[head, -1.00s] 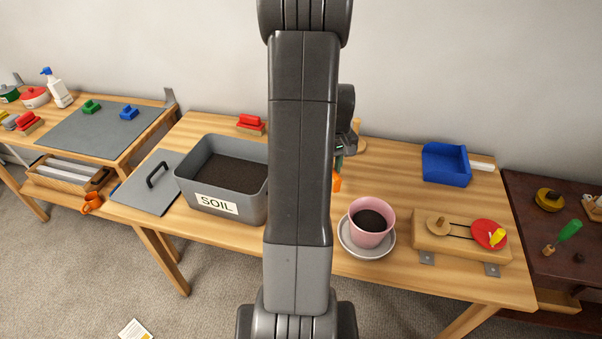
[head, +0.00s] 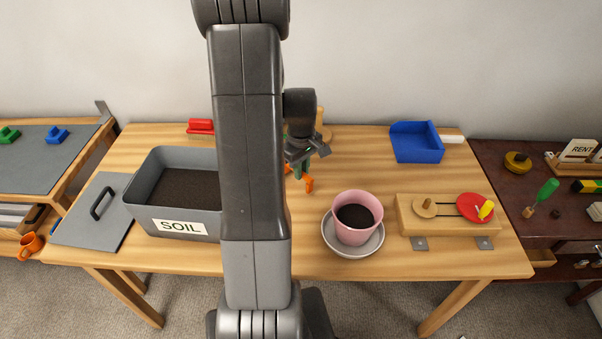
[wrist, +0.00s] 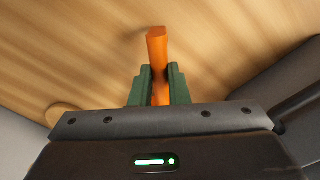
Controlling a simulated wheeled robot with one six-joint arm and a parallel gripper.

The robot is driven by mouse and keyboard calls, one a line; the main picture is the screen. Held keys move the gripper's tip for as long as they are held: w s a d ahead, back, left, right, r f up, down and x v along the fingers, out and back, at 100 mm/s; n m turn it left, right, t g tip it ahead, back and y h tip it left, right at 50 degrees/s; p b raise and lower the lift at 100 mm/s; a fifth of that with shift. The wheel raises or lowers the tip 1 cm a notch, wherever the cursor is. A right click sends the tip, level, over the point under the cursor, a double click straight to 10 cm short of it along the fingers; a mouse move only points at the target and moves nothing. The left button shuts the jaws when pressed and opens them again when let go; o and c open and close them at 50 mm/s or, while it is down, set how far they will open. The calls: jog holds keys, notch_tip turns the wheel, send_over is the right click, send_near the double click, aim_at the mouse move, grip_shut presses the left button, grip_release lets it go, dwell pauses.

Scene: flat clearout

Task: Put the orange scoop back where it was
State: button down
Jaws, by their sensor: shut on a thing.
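My gripper (head: 302,171) is shut on the orange scoop (head: 308,184), over the table behind the pink pot. In the wrist view, my green fingers (wrist: 158,84) clamp the scoop's orange bar-like part (wrist: 158,50) from both sides. Only part of the scoop shows; I cannot tell whether it touches the table. The grey soil bin (head: 179,213), labelled SOIL and filled with dark soil, stands left of my arm, which hides its right side. The pink pot (head: 356,226) holds dark soil and sits on a grey saucer (head: 372,248).
A grey lid (head: 84,228) with a handle lies left of the bin. A red block (head: 200,127) and blue dustpan (head: 416,143) are at the back. A wooden crank board (head: 408,219) stands right of the pot. Bare tabletop (head: 365,165) lies between pot and dustpan.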

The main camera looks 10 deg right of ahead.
jog(key=shift+f, duration=0.9)
jog(key=shift+f, duration=0.1)
jog(key=c, duration=1.4)
grip_release()
notch_tip(320, 180, up, 12)
jog(key=shift+a+r, duration=0.1)
